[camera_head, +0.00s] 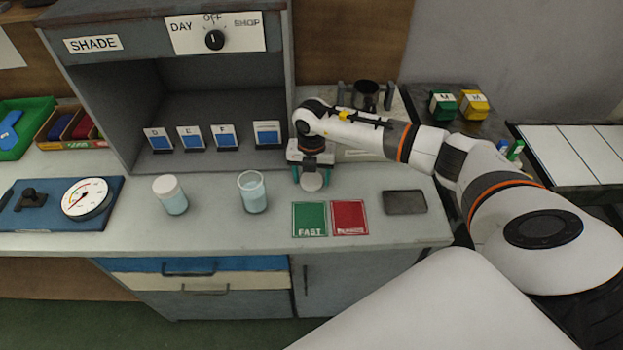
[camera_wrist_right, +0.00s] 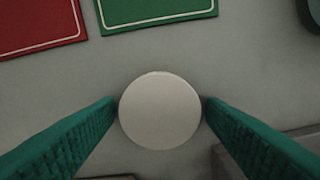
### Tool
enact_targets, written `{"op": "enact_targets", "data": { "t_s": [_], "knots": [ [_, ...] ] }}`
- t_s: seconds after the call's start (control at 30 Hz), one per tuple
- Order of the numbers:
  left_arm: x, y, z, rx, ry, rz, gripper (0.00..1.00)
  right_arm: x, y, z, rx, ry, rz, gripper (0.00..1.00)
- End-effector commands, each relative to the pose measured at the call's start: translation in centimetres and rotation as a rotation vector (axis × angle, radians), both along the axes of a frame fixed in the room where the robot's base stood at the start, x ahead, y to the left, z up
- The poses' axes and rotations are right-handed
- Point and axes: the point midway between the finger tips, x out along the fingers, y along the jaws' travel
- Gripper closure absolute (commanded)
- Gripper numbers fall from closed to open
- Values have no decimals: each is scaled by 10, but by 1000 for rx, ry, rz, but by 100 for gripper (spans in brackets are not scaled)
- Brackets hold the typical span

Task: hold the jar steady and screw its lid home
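A clear jar (camera_head: 252,194) with pale blue contents stands upright and open on the grey counter (camera_head: 225,232). My right gripper (camera_head: 311,172) points down at the counter to the right of this jar. A round pale lid (camera_wrist_right: 160,110) lies between its teal fingers in the right wrist view, and both fingertips seem to meet its rim. The lid also shows under the gripper in the head view (camera_head: 312,182), at or close to the counter top. Whether it rests on the counter is hard to tell. My left gripper is not in view.
A second jar (camera_head: 171,196) with a white lid on stands left of the open jar. Green (camera_head: 309,219) and red (camera_head: 349,217) cards and a dark flat tray (camera_head: 405,202) lie near the front edge. A shade booth (camera_head: 185,60) and a gauge (camera_head: 86,198) stand around.

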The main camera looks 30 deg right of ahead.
Motion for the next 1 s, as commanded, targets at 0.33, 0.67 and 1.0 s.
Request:
{"op": "enact_targets", "data": {
  "t_s": [0.33, 0.67, 1.0],
  "knots": [
    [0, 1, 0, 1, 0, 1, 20, 0, 0, 0, 0, 0, 0, 70],
    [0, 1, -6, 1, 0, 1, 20, -2, 2, 6, 0, -3, 0, 70],
    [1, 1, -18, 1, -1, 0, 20, -2, 2, 62, 0, -6, 0, 70]
  ]
}}
